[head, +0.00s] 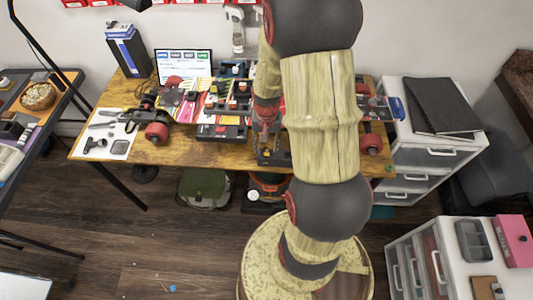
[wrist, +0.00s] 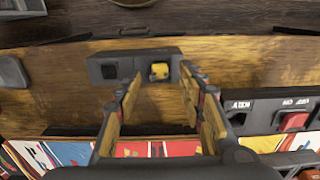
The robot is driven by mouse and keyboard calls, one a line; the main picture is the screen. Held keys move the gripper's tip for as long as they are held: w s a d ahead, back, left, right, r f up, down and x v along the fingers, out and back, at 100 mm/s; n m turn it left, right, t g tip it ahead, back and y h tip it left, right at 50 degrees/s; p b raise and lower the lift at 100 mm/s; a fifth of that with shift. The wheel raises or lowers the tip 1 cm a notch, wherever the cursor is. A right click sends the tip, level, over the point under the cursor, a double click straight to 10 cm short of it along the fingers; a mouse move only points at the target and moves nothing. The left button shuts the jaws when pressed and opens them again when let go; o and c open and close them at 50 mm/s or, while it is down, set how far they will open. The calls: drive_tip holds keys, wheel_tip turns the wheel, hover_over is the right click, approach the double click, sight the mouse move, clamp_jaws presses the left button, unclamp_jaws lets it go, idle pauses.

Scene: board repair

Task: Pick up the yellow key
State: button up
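The yellow key (wrist: 159,71) sits in the right part of a small dark block (wrist: 110,68) on the wooden bench in the wrist view. The block's left part has a black square socket. My gripper (wrist: 161,78) is open, with one finger on each side of the key in the picture. I see no contact between fingers and key, and their height above the bench is hard to tell. In the head view my gripper (head: 266,128) points down over the bench, partly hidden by my arm, and the key is too small to make out clearly.
The wooden bench (head: 185,150) holds a laptop (head: 184,64), several dark modules and a skateboard-like part with red wheels (head: 157,133). In the wrist view, a dark module with a red switch (wrist: 293,120) lies right of my fingers. White drawers (head: 425,150) stand at the right.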

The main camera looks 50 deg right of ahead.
wheel_tip(320, 180, down, 2)
drive_tip(key=shift+f, duration=0.1)
drive_tip(key=shift+c, duration=0.2)
clamp_jaws()
idle(0.3)
